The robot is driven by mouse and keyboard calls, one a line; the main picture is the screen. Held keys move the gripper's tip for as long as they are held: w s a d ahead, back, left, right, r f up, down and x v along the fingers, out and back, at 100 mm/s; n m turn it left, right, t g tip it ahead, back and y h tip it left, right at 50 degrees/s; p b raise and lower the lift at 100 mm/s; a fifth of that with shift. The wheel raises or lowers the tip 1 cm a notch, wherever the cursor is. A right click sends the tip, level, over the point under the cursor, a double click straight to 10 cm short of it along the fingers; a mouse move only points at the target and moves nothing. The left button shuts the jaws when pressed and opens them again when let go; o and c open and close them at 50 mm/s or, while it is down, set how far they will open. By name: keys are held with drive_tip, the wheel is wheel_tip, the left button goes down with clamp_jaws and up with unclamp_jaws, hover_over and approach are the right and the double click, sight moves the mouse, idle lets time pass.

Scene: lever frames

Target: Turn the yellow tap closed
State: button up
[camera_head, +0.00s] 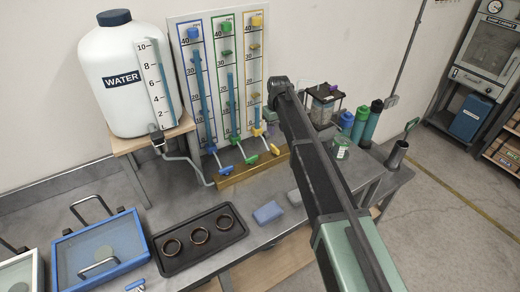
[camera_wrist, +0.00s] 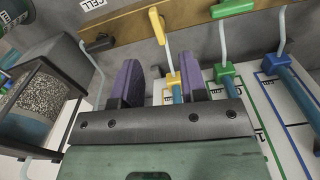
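The yellow tap (camera_head: 258,132) is at the foot of the right, yellow-marked column on the gauge board. In the wrist view its yellow body (camera_wrist: 174,79) shows just beyond my fingers, and its yellow lever handle (camera_wrist: 157,25) sticks out toward the top, on a pale stem. My gripper (camera_wrist: 159,75) has two purple finger pads spread apart with nothing held between them. The tap body lies close to the right finger, partly behind it; contact cannot be told. In the head view my arm hides most of the gripper.
The green tap (camera_wrist: 228,72) and blue tap (camera_wrist: 274,60) stand beside the yellow one. A dark handle (camera_wrist: 98,43) is on the other side. A wire-framed container (camera_wrist: 35,103) stands close at left. A wooden ledge (camera_head: 252,168) runs below the board (camera_head: 222,20).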

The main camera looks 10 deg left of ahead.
sight(275, 148)
drive_tip(key=shift+n, duration=0.6)
drive_tip(key=f+b, duration=0.3)
drive_tip(key=w+f+b, duration=0.1)
drive_tip(key=f+b, duration=0.7)
drive_tip(key=shift+w+a+f, duration=0.1)
drive_tip(key=shift+w+a, duration=0.05)
drive_tip(key=shift+w, duration=0.2)
clamp_jaws()
